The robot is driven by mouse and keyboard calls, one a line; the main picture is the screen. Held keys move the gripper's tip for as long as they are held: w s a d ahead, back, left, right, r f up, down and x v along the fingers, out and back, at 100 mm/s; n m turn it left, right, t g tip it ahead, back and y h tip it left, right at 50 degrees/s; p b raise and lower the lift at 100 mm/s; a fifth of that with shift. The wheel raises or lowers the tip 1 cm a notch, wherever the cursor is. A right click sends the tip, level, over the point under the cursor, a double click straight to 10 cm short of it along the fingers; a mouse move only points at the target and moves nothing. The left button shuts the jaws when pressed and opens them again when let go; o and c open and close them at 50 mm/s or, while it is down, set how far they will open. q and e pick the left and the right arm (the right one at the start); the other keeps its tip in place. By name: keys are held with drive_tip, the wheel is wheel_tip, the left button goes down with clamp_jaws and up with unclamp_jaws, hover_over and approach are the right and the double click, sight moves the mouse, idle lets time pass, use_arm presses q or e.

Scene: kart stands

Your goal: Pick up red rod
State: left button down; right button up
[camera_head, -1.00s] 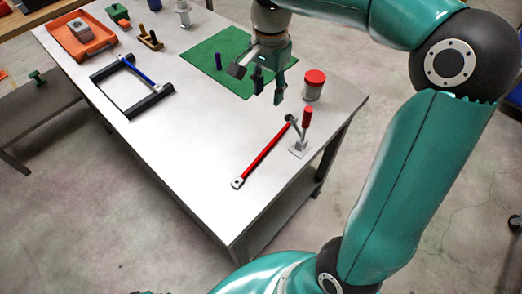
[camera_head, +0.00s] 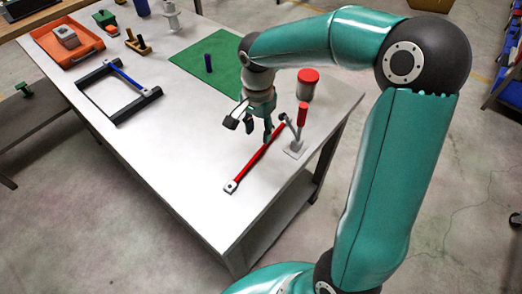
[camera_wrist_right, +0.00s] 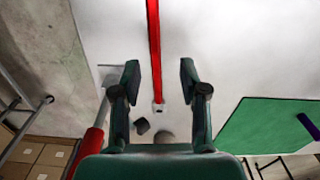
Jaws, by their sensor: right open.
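The red rod (camera_head: 256,156) lies on the light table top, with a pale end piece at its near end. Its far end lies beside a small stand with a red upright handle (camera_head: 303,115). My right gripper (camera_head: 254,130) is open and empty, pointing down over the far part of the rod. In the right wrist view the rod (camera_wrist_right: 154,45) runs lengthwise between the two spread fingers (camera_wrist_right: 159,78). I cannot tell the exact height of the fingers above it. My left gripper is not in view.
A red-lidded jar (camera_head: 307,88) stands just behind the handle stand. A green mat (camera_head: 222,57) with a blue peg (camera_head: 208,63) lies farther back. A black frame with a blue bar (camera_head: 119,92) and an orange tray (camera_head: 45,49) are to the left. The table's near part is clear.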

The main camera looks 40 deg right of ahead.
sight(261, 149)
drive_tip(key=shift+s+d+f+p, duration=0.1)
drive_tip(key=shift+s+f+p, duration=0.05)
drive_tip(key=shift+f, duration=1.5)
drive_tip(key=shift+s+d+f+p, duration=0.1)
drive_tip(key=shift+s+f+p, duration=0.05)
drive_tip(key=shift+f, duration=1.5)
clamp_jaws()
